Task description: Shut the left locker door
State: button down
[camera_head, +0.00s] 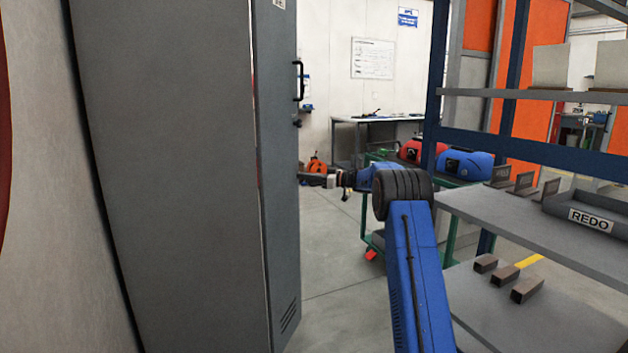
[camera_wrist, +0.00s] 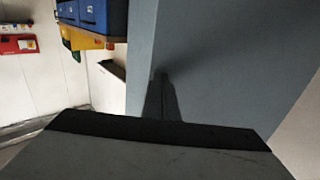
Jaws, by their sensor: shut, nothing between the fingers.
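A tall grey locker (camera_head: 170,180) fills the left of the head view, seen mostly from its side. Its door (camera_head: 280,190) shows as a narrow, steeply angled panel with a black handle (camera_head: 299,80) near its right edge and vent slots low down. How far the door stands open cannot be told. My gripper (camera_head: 304,178) is shut and empty, just right of the door's edge below handle height. In the wrist view a grey-blue panel (camera_wrist: 225,70), apparently the door, fills the right side. My narrow dark fingers (camera_wrist: 160,92) are in front of it; contact is unclear.
A grey shelf (camera_head: 490,220) with metal pieces and a REDO tray (camera_head: 580,217) stands close on the right. A green cart (camera_head: 372,215) and a workbench (camera_head: 375,119) are behind my arm. Bare floor lies between locker and cart.

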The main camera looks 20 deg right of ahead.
jog(key=s+a+x, duration=0.2)
jog(key=x, duration=1.6)
jog(key=shift+a, duration=0.4)
jog(key=shift+d, duration=0.1)
